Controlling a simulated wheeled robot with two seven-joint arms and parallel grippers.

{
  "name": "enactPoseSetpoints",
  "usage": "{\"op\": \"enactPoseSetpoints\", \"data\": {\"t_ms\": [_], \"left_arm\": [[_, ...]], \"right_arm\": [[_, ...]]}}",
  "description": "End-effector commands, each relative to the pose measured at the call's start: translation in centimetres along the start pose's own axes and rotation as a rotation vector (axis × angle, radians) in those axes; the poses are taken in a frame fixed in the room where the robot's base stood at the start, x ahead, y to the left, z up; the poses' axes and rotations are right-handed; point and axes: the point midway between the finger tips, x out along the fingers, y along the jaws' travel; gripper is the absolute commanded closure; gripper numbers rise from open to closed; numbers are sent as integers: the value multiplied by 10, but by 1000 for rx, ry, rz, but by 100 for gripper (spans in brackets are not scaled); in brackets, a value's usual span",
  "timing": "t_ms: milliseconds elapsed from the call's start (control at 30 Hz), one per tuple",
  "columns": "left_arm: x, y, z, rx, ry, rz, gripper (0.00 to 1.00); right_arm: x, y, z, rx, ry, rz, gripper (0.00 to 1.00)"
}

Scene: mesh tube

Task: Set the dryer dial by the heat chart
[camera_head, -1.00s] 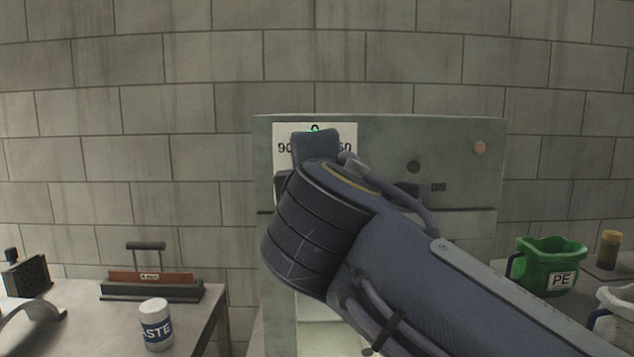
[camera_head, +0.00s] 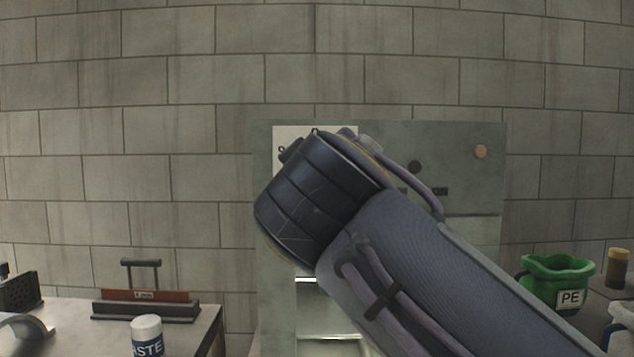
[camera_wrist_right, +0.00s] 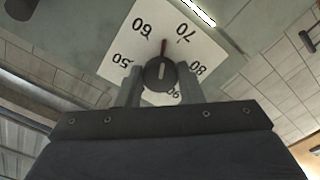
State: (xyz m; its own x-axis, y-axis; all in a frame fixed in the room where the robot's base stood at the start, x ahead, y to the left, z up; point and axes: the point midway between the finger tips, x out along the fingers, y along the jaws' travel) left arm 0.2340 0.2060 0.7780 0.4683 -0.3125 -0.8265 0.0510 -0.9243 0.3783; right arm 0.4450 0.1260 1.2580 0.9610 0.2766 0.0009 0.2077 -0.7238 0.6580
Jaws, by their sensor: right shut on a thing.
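The dryer dial is a dark round knob (camera_wrist_right: 161,74) on a white plate (camera_wrist_right: 137,64) printed 50 to 90 in the right wrist view. In the head view my right wrist covers the knob and most of the plate (camera_head: 285,135). My left gripper is out of view. No heat chart can be made out.
The grey dryer front (camera_head: 450,165) has a dark button (camera_head: 415,167) and a tan button (camera_head: 480,151). A left table holds a paste tub (camera_head: 147,337) and a red-and-black handled tool (camera_head: 145,300). A green PE bucket (camera_head: 555,283) and a yellow-brown jar (camera_head: 617,267) stand at right.

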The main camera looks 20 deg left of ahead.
Motion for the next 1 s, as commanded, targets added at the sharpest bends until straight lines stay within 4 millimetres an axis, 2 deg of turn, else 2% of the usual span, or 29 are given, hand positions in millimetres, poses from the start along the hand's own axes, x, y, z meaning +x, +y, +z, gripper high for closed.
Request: {"op": "enactPoseSetpoints", "data": {"t_ms": [200,500,1000], "left_arm": [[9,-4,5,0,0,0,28],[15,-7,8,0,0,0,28],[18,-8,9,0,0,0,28]], "right_arm": [[0,-4,2,192,-4,-3,89],[0,-4,2,388,-5,-2,89],[1,-4,1,494,-7,-3,89]]}}
